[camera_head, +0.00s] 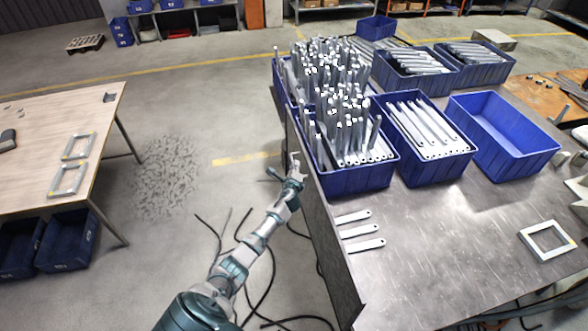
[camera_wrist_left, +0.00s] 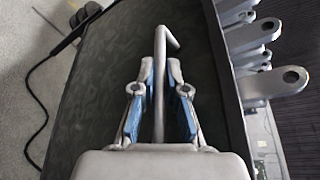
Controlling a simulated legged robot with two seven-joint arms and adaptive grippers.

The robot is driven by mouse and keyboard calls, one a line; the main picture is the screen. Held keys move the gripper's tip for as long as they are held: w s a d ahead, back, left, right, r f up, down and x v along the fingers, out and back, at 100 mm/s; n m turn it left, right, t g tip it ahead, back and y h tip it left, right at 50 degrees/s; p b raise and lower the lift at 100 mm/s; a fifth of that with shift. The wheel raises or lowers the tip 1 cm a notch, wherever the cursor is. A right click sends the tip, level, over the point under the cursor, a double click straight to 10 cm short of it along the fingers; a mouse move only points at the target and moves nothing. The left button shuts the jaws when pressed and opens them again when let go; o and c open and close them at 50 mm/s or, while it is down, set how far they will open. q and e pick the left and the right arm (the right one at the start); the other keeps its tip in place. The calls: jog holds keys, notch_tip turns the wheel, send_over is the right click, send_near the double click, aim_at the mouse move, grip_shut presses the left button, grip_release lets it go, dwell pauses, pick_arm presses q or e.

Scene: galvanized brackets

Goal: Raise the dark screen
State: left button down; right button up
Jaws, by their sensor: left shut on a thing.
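The dark screen (camera_head: 326,240) hangs along the left side of the metal-topped table in the head view. It fills much of the left wrist view as a dark, mottled panel (camera_wrist_left: 105,65). A thin grey metal rod (camera_wrist_left: 159,65) with a bent end lies in front of the panel. My left gripper (camera_head: 295,168) is beside the screen's left face, near its far part. In the left wrist view its blue-padded fingers (camera_wrist_left: 158,95) are shut on the rod. How the rod joins the screen is hidden. My right gripper is not in view.
Blue bins of metal brackets (camera_head: 345,178) stand near the table's left edge, just right of my left gripper. Several flat brackets (camera_head: 362,231) lie on the tabletop (camera_head: 430,265). Black cables (camera_head: 262,285) trail on the floor. A wooden table (camera_head: 40,120) stands at left.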

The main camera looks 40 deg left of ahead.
pick_arm(q)
notch_tip(320, 180, up, 6)
jog(key=p, duration=0.4)
jog(key=shift+a, duration=0.1)
jog(key=shift+p, duration=0.3)
jog(key=shift+r, duration=0.1)
jog(key=c, duration=1.2)
grip_release()
jog(key=shift+a, duration=0.1)
jog(key=shift+f, duration=0.2)
